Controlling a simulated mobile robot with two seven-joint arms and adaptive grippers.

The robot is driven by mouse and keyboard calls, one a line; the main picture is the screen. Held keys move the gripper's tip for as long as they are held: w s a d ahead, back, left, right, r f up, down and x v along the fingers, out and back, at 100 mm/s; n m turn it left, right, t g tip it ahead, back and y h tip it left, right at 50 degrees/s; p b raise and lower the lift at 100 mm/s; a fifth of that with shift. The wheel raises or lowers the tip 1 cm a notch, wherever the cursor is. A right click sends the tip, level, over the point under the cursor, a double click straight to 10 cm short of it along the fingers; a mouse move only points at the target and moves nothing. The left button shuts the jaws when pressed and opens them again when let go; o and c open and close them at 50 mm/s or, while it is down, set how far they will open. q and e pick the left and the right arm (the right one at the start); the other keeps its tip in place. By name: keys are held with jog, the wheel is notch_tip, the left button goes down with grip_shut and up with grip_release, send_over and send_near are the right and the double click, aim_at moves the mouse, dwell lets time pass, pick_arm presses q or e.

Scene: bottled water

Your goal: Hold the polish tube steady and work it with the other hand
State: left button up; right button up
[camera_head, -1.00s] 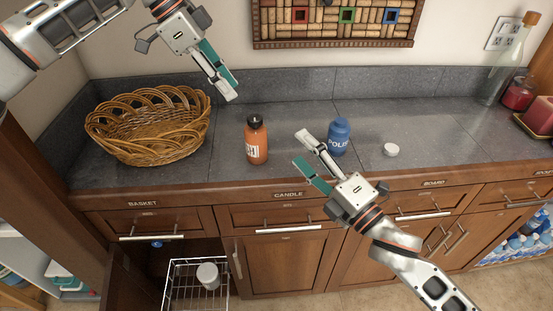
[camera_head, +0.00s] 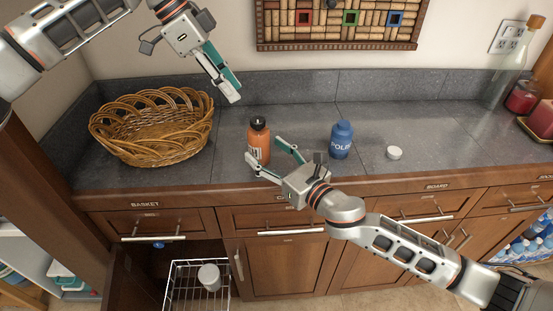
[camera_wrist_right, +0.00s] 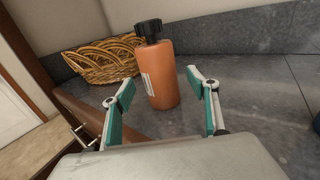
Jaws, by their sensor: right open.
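The blue polish tube (camera_head: 341,142), lettered "POLIS", stands upright on the grey counter; no gripper touches it. An orange bottle (camera_head: 260,147) with a dark cap stands upright to its left. My right gripper (camera_head: 266,152) is open right in front of the orange bottle. In the right wrist view the orange bottle (camera_wrist_right: 163,82) shows between the two spread fingers (camera_wrist_right: 161,88); I see no firm contact. My left gripper (camera_head: 229,82) hangs above the counter behind and left of the orange bottle, apart from it; its fingers overlap edge-on and I see nothing held.
A wicker basket (camera_head: 150,130) stands on the counter's left. A small white cap (camera_head: 394,153) lies right of the tube. A glass bottle (camera_head: 512,65) and red candles (camera_head: 523,96) stand far right. Below, a lower cabinet is open with a wire rack (camera_head: 190,290).

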aim_at(266, 151)
jog(key=shift+x, duration=1.7)
jog(key=c, duration=1.3)
jog(key=o, duration=0.4)
jog(key=shift+c, duration=1.1)
